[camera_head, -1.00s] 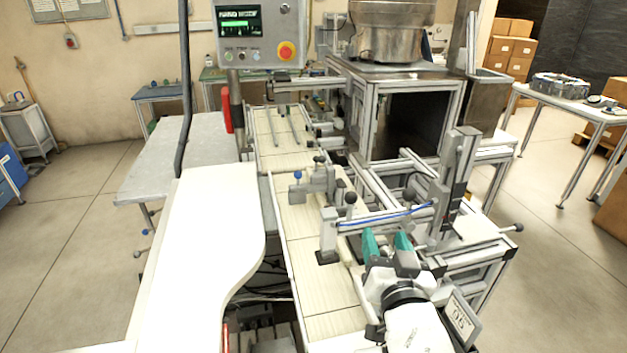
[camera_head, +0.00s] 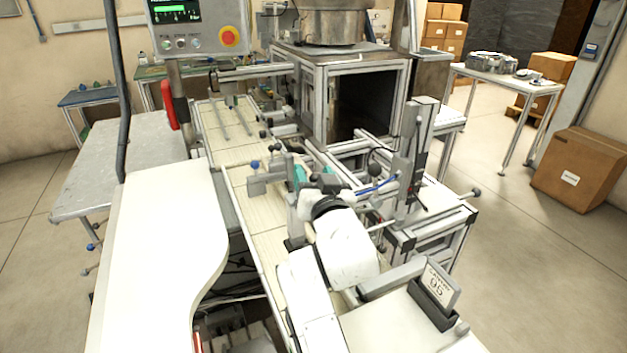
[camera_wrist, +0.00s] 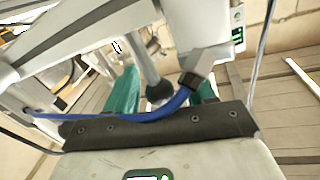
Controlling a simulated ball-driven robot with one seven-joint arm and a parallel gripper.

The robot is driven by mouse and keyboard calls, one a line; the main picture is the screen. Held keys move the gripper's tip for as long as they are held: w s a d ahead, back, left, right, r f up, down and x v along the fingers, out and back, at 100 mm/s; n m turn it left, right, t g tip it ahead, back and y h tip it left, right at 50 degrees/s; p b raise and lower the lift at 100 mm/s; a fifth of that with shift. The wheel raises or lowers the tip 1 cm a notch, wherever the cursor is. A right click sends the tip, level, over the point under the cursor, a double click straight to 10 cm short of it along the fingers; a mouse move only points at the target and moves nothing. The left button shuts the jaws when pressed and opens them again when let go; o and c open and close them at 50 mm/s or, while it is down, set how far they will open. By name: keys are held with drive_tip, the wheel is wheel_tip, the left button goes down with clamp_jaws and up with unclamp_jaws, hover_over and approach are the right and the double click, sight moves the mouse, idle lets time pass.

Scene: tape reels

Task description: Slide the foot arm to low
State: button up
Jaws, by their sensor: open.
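My gripper (camera_head: 309,176) is over the pale slatted conveyor (camera_head: 268,244), its teal fingertips partly hidden by my own wrist in the head view. In the wrist view my gripper (camera_wrist: 163,96) is open, its teal fingers apart. Between them in the picture is a grey rod with a dark ball knob (camera_wrist: 161,89); I cannot tell whether it touches either finger. A blue hose (camera_wrist: 158,113) crosses in front. I cannot tell for sure which part is the foot arm. An upright metal post with a slide (camera_head: 413,160) stands right of my gripper.
A control box (camera_head: 198,28) with a red button hangs at upper left. A white curved counter (camera_head: 165,260) lies left of the conveyor. A framed machine (camera_head: 352,95) stands behind. A small placard (camera_head: 438,284) is at lower right.

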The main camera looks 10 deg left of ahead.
drive_tip(key=shift+w+a, duration=0.1)
drive_tip(key=shift+w, duration=0.25)
clamp_jaws()
idle(0.4)
